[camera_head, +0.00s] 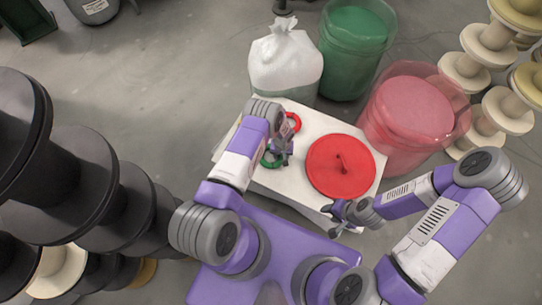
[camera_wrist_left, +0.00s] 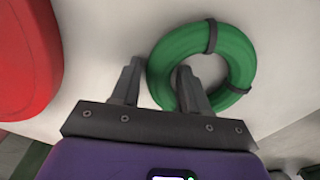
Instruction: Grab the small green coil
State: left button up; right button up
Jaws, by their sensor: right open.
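The small green coil (camera_wrist_left: 203,65) is a ring with dark bands. In the left wrist view it lies at the fingers of my left gripper (camera_wrist_left: 158,75). One finger overlaps the ring's hole and the other is outside its left edge, with the ring's side between them. I cannot tell whether they press on it. In the head view the green coil (camera_head: 268,162) shows partly, on the white table's left part, mostly hidden by my left gripper (camera_head: 278,157). My right gripper (camera_head: 340,219) is open and empty near the table's front right corner.
The white table (camera_head: 315,125) also holds a small red coil (camera_head: 293,121) and a large red spool (camera_head: 338,168), which shows in the left wrist view (camera_wrist_left: 22,60). A white bag (camera_head: 285,65), green bin (camera_head: 352,50) and red bin (camera_head: 412,115) stand behind. Dark spools (camera_head: 85,180) stand left.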

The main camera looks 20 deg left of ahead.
pick_arm(q)
grip_shut()
jog(key=shift+r, duration=0.1)
